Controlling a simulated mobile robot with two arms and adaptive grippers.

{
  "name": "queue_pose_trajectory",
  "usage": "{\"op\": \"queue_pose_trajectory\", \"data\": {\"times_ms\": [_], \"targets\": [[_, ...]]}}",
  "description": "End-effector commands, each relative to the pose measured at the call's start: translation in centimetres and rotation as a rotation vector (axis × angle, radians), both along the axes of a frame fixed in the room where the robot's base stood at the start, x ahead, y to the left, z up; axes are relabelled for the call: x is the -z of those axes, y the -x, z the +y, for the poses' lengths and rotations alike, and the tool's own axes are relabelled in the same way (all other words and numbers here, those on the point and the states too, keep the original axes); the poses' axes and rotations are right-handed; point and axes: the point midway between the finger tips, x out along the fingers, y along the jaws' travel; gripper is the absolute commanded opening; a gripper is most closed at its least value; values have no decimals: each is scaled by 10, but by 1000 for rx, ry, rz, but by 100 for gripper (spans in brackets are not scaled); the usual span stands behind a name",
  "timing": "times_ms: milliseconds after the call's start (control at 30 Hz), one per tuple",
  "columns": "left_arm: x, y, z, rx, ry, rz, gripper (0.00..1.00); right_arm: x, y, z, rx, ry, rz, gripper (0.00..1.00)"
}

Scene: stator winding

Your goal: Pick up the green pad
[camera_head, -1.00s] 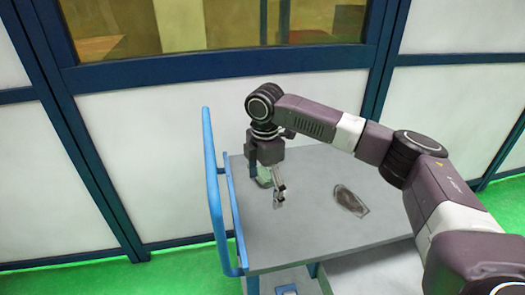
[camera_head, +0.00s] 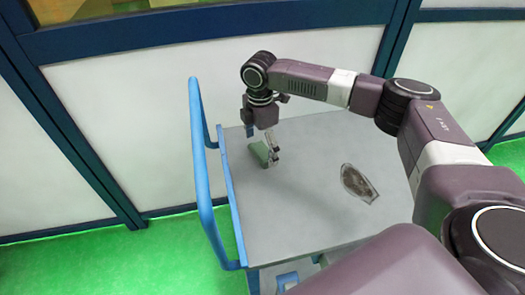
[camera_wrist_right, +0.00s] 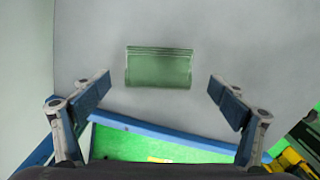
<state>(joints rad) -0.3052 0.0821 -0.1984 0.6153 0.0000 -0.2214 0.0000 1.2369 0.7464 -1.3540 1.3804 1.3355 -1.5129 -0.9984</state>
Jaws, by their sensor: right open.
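The green pad (camera_head: 259,153) lies on the grey cart top near its left side, partly hidden by my right gripper in the head view. In the right wrist view the pad (camera_wrist_right: 158,68) is a small green rectangle, a little beyond and between the fingertips. My right gripper (camera_head: 262,143) hangs above the cart at the pad. Its fingers (camera_wrist_right: 160,92) are spread wide, with nothing between them. My left gripper does not show.
The cart top (camera_head: 310,205) has a blue handle (camera_head: 203,165) along its left side. A dark oval part (camera_head: 358,184) lies to the right of the pad, apart from it. The middle of the cart top is clear. A white wall panel (camera_head: 150,110) stands behind.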

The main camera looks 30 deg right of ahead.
Motion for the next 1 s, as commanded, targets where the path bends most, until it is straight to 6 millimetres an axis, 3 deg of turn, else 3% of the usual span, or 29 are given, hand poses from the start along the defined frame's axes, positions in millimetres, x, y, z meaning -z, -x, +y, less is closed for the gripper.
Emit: {"op": "queue_pose_trajectory", "data": {"times_ms": [133, 367, 767, 1000], "targets": [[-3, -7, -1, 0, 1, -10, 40, 14, 0, 0, 0, 0, -1, 90], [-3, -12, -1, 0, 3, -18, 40, 16, 0, 0, -1, 0, -2, 90], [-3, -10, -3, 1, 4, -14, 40, 16, 0, 0, 0, 0, -2, 49], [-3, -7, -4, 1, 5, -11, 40, 15, 0, 0, 0, 0, -2, 48]]}}
